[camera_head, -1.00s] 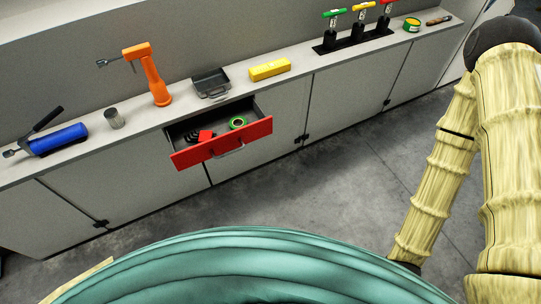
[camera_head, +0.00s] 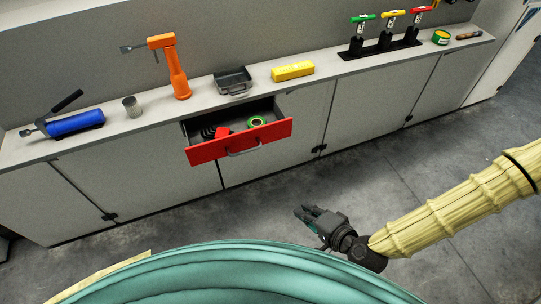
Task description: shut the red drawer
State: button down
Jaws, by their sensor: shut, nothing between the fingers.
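The red drawer (camera_head: 205,151) stands pulled out from the grey cabinet, with a grey handle (camera_head: 243,150) on its front. Inside it lie a green ring like a tape roll (camera_head: 257,121), a red block (camera_head: 224,132) and a dark coiled thing (camera_head: 208,133). My gripper (camera_head: 305,212) is in view at the lower middle, over the floor. It is shut and empty, to the right of the drawer and nearer to me, clear of it. Its fingers point left and up in the picture.
On the counter (camera_head: 160,113) stand a blue cylinder tool (camera_head: 76,123), a metal cup (camera_head: 131,107), an orange tool (camera_head: 177,75), a dark tray (camera_head: 233,82), a yellow block (camera_head: 292,71) and a rack (camera_head: 381,48) with coloured T-handles. The floor (camera_head: 390,165) before the cabinet is clear.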

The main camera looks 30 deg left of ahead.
jog(key=w+a+r+m+t+y, duration=0.1)
jog(key=w+a+r, duration=0.1)
jog(key=a+r, duration=0.15)
jog(key=w+a+r+t+y, duration=0.1)
jog(key=w+a+r+y, duration=0.1)
jog(key=r, duration=0.3)
jog(key=p, duration=0.3)
send_near(260, 142)
jog(key=x, duration=0.5)
jog(key=shift+w+a+f, duration=0.1)
jog(key=shift+w+f, duration=0.15)
jog(key=shift+f, duration=0.15)
